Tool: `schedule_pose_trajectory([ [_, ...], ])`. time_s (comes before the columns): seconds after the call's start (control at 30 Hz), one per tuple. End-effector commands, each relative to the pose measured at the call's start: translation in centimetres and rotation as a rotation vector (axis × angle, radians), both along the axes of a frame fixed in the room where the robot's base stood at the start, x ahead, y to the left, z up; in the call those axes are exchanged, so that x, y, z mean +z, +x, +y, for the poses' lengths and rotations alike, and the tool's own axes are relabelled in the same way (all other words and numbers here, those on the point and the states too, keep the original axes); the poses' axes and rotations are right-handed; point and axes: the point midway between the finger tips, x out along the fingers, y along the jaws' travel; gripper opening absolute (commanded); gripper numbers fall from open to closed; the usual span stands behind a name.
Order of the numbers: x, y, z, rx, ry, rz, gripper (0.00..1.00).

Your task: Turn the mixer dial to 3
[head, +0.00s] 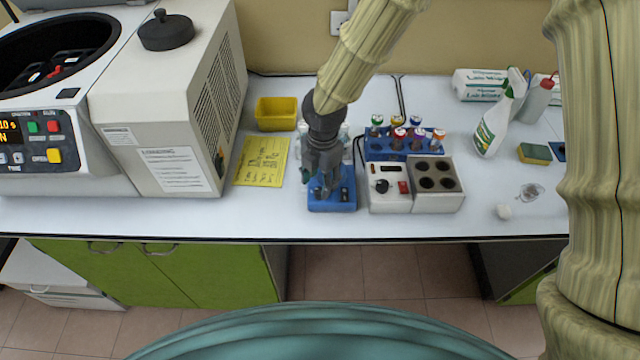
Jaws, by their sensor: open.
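My gripper (325,188) points down over a small blue device (332,206) near the front of the bench. It is open, and its fingers hide much of the device's top. Small dark parts show on the device beside the fingers; whether one is the mixer dial, and whether a finger touches it, I cannot tell. Right of it, a white unit (390,203) carries a black knob (381,186) and a red switch (403,187). Dial numbers are too small to read.
A four-hole block (437,205) adjoins the white unit; behind stands a blue rack (374,147) of colour-capped vials. A yellow sheet (262,160), yellow bin (277,113) and large centrifuge (165,110) are left. A spray bottle (492,130) and sponge (534,153) are right.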

Motion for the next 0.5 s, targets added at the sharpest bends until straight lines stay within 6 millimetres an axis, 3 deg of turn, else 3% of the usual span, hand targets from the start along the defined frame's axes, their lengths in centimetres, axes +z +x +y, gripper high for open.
schedule_pose_trajectory([
  [0.2, -2.5, 0.0, 0.0, 0.0, -0.002, 0.001, 0.47],
  [0.5, -3.6, 0.1, 0.0, -0.003, 0.001, -0.001, 0.47],
])
